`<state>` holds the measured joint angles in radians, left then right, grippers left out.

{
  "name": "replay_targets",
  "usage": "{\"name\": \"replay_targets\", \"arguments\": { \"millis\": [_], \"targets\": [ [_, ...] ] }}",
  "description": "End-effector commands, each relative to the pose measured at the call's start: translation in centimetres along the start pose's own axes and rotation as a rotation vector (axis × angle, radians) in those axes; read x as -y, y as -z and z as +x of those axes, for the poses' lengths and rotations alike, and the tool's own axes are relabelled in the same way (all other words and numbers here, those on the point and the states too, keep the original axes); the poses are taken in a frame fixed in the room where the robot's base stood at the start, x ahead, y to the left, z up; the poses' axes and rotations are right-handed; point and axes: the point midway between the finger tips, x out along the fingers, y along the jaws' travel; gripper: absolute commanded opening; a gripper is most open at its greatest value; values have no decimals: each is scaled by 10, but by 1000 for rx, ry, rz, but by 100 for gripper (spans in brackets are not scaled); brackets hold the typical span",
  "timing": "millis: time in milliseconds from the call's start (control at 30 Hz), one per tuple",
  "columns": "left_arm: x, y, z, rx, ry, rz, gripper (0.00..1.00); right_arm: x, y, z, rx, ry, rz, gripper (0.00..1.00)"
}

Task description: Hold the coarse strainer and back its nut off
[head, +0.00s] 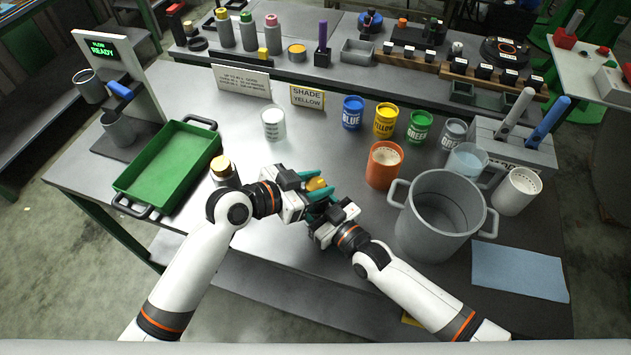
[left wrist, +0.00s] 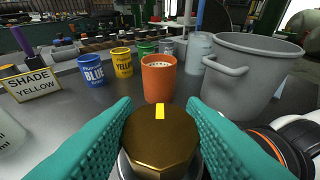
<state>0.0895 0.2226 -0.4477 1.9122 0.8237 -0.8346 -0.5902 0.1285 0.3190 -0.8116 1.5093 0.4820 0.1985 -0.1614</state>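The brass nut (head: 317,184), with a yellow mark on top, sits between the teal fingers of my left gripper (head: 308,182). In the left wrist view the nut (left wrist: 160,138) fills the gap, and both fingers press along its sides. A silvery rim shows under the nut; the rest of the coarse strainer is hidden. My right gripper (head: 322,206) reaches in from the lower right, its teal fingers just below the nut. What lies between its fingers is hidden.
The green tray (head: 133,205) lies at the left. An orange cup (head: 384,167) and a big grey pot (head: 432,240) stand right of the grippers. Paint cans, including a blue one (head: 353,113), line the back. A blue cloth (head: 518,272) lies front right.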

Motion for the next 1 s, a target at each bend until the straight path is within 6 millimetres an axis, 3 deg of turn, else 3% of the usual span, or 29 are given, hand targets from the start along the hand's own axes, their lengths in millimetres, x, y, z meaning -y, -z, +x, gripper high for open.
{"name": "replay_targets", "arguments": {
  "millis": [267, 733, 1000],
  "targets": [
    [1, 1, 1, -3, -58, -26, 15, 0, 0, 0, 1, 0, -1, 15],
    [1, 0, 1, 1, -338, -145, 15, 0, -1, 0, 2, -1, -1, 15],
    [0, 0, 0, -1, -383, -159, 15, 0, -1, 0, 2, -1, -1, 15]
  ]
}}
